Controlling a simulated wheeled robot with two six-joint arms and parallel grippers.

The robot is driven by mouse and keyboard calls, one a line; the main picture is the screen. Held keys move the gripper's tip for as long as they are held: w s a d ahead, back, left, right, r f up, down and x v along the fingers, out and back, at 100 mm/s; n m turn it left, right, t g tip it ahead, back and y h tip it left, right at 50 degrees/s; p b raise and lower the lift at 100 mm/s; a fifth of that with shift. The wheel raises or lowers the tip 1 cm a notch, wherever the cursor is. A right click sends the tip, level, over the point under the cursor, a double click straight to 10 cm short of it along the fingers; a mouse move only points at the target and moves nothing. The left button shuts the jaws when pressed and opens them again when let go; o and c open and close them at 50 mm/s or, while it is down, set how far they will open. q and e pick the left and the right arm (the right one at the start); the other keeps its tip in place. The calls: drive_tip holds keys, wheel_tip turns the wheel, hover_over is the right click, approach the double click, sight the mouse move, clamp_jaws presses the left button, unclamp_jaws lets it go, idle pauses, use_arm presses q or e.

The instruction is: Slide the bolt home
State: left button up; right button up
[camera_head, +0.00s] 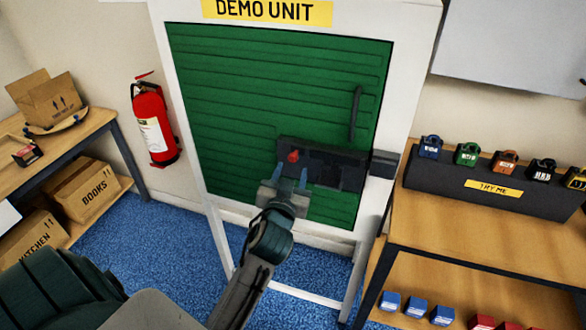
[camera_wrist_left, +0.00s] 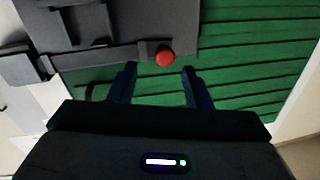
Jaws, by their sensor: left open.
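The green door (camera_head: 250,90) of the demo unit carries a dark bolt on a dark plate (camera_head: 335,168). The bolt's red knob (camera_head: 293,156) is at the left end of the plate. A dark keeper block (camera_head: 384,163) sits to the right on the white frame. My left gripper (camera_head: 290,178) is open just below the knob, pointing at the door. In the left wrist view the red knob (camera_wrist_left: 165,57) shows just beyond and between the tips of the open gripper (camera_wrist_left: 159,70); I see no grip on it. The bolt bar (camera_wrist_left: 105,55) runs left from the knob. My right gripper is not in view.
A dark upright handle (camera_head: 355,113) stands out from the door above the bolt. A table with a padlock display (camera_head: 490,188) is at the right. A fire extinguisher (camera_head: 153,122) and a shelf with cartons (camera_head: 86,190) are at the left. Blue carpet (camera_head: 150,240) lies open between.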

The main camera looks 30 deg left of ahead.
use_arm(q)
drive_tip(key=b+v, duration=0.1)
drive_tip(key=v, duration=0.5)
drive_tip(key=shift+s+d, duration=0.3)
drive_tip(key=w+d+f+m+g+h, duration=0.1)
drive_tip(key=w+f+g+h, duration=0.1)
drive_tip(key=f, duration=0.8)
drive_tip(key=w+d+f+m+g+h, duration=0.1)
drive_tip(key=w+f, duration=0.1)
drive_tip(key=f, duration=0.8)
drive_tip(key=s+d+f+m+g+h, duration=0.15)
drive_tip(key=s+f, duration=0.25)
drive_tip(key=f, duration=0.8)
drive_tip(key=s+f+g+h, duration=0.1)
drive_tip(key=s+f+g, duration=0.2)
drive_tip(key=f, duration=1)
drive_tip(key=s+a+f+g, duration=0.2)
drive_tip(key=s+f+g, duration=0.2)
drive_tip(key=s+f, duration=1.35)
drive_tip(key=s+a+f+g, duration=0.1)
drive_tip(key=s+f, duration=0.3)
drive_tip(key=s, duration=0.5)
drive_tip(key=s+a+f+g, duration=0.2)
drive_tip(key=s+f+g, duration=0.1)
drive_tip(key=s, duration=0.7)
drive_tip(key=shift+s+a+f+n, duration=0.25)
drive_tip(key=shift+f+n, duration=0.1)
drive_tip(key=shift+f, duration=0.35)
drive_tip(key=shift+w+d, duration=0.1)
